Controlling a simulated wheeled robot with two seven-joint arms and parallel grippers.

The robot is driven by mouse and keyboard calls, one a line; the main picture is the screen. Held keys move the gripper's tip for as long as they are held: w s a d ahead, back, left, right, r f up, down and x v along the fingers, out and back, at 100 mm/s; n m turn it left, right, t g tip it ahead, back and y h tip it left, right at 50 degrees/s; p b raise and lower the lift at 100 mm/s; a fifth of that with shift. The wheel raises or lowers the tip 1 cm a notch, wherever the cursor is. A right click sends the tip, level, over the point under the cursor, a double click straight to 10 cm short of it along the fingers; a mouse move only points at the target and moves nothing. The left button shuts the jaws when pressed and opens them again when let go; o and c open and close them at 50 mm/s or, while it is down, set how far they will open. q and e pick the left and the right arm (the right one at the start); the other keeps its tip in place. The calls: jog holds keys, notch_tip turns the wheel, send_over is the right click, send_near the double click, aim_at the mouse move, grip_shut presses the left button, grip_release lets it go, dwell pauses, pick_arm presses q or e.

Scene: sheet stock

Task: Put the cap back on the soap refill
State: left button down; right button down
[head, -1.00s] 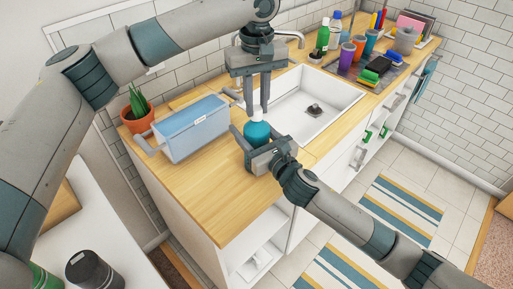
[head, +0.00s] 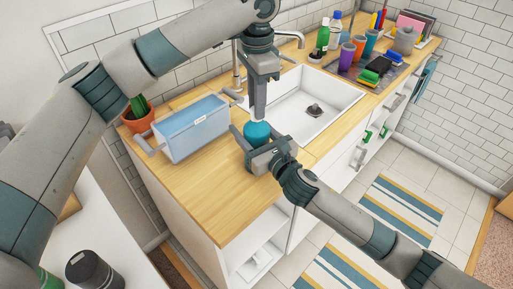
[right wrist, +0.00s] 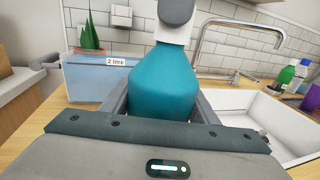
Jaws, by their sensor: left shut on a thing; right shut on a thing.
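The soap refill (head: 257,131) is a teal bottle standing upright near the counter's front edge, left of the sink. It also shows large in the right wrist view (right wrist: 155,85). My right gripper (head: 259,146) is shut around its body, a finger on each side. A white cap (right wrist: 172,32) is at the top of the bottle. My left gripper (head: 258,112) points straight down from above and is shut on the cap. In the right wrist view its grey finger end covers the cap's upper part. I cannot tell how far the cap is seated.
A blue translucent bin labelled "2 litre" (head: 192,130) stands just left of the bottle. The sink (head: 318,88) and tap (head: 236,65) are right and behind. Bottles, cups and sponges stand beyond the sink. The counter front (head: 222,195) is clear.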

pick_arm(q)
jog(key=m, duration=0.7)
jog(key=shift+m, duration=0.3)
jog(key=m, duration=0.8)
jog(key=shift+m, duration=0.3)
jog(key=c, duration=1.5)
grip_release()
jog(key=shift+r, duration=0.1)
notch_tip(320, 180, up, 12)
jog(key=shift+f, duration=0.15)
